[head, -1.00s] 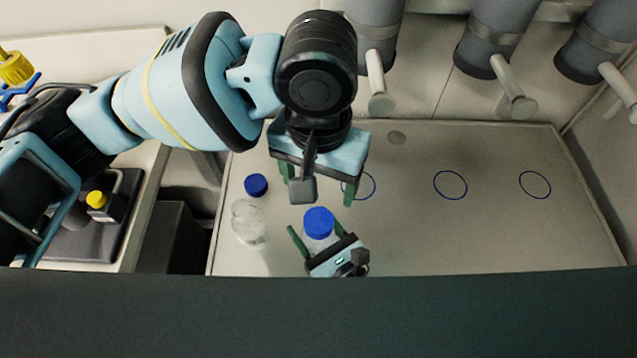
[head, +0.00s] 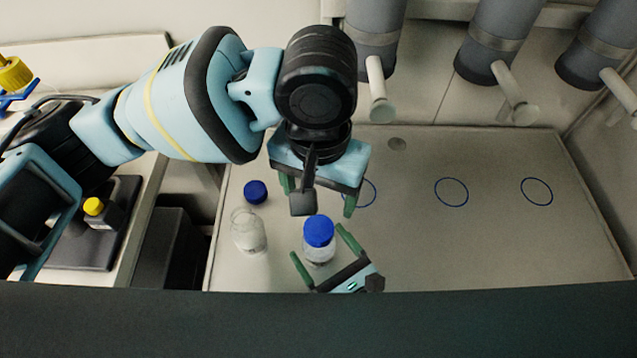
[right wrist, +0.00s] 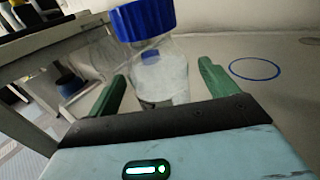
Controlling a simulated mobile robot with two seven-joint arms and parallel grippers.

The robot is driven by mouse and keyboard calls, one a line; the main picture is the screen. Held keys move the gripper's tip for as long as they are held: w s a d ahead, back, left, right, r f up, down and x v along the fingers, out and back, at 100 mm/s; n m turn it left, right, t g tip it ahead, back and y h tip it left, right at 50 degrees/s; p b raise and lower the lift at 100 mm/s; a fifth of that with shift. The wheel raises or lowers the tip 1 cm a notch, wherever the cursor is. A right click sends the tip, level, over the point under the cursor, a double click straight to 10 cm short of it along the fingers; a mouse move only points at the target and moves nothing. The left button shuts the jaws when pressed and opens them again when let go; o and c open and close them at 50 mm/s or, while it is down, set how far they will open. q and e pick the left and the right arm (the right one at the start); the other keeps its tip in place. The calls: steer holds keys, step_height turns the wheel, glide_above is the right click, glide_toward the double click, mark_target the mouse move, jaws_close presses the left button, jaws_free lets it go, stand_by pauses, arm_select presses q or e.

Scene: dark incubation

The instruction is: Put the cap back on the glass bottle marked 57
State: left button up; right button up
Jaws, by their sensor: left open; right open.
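A clear glass bottle (head: 319,252) with a blue cap (head: 319,230) on its top stands upright on the bench; it also shows in the right wrist view (right wrist: 160,78). An uncapped clear bottle (head: 248,234) stands to its left. A loose blue cap (head: 255,192) lies just behind the uncapped bottle. No number can be read on either bottle. My right gripper (head: 323,252) is open, its green fingers on either side of the capped bottle's near side. My left gripper (head: 317,196) is open and empty, pointing down above and behind the capped bottle.
Blue circles (head: 451,192) mark the bench to the right, where the surface is clear. Grey cylinders with pale handles (head: 489,45) hang along the back. A dark edge (head: 320,322) crosses the front.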

mark_target(328, 259)
arm_select(q)
steer(key=shift+f, duration=0.7)
arm_select(e)
steer(key=shift+v, duration=2.15)
